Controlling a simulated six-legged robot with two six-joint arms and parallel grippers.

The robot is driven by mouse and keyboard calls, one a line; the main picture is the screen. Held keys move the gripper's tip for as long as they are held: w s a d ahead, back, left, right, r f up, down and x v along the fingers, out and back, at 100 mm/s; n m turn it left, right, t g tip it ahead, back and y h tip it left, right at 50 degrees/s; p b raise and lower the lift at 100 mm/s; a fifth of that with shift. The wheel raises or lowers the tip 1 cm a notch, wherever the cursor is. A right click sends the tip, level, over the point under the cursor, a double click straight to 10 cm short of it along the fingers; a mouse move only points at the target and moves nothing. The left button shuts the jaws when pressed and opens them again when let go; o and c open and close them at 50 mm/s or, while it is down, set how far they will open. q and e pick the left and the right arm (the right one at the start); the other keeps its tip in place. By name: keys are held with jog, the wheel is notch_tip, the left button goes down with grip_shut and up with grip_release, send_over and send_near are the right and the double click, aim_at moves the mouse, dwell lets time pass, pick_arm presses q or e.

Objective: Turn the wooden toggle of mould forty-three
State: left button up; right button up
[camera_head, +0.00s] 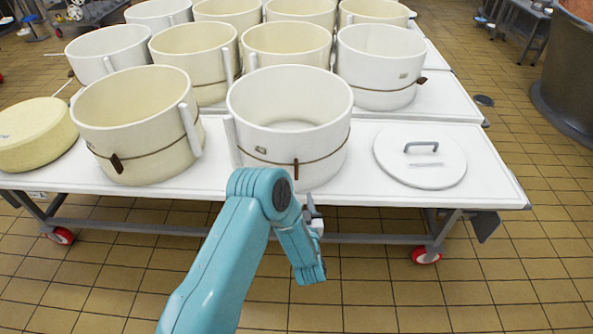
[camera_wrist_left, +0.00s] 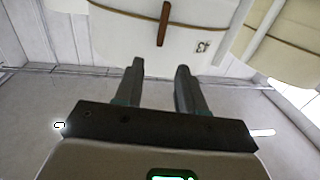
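Mould forty-three is the white round mould (camera_head: 335,140) at the front middle of the table. Its number plate (camera_wrist_left: 203,46) reads 43 upside down in the left wrist view. Its brown wooden toggle (camera_head: 296,168) hangs upright on the cord around its front wall, and it also shows in the left wrist view (camera_wrist_left: 164,22). My left gripper (camera_head: 314,212) is in front of the table edge, partly hidden by my arm. In the left wrist view its two fingers (camera_wrist_left: 160,66) are apart and empty, pointing towards the toggle without touching it. My right gripper is not in view.
A cream mould (camera_head: 135,140) with its own toggle stands close on the left, beside a cheese wheel (camera_head: 32,135). A white lid (camera_head: 420,170) with a grey handle lies on the right. Several more moulds stand behind. The tiled floor before the table is clear.

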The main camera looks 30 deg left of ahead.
aim_at(297, 169)
pick_arm(q)
jog(key=x, duration=1.3)
jog(key=shift+a+f, duration=0.1)
jog(key=shift+a, duration=0.05)
jog(key=shift+f, duration=0.1)
grip_shut()
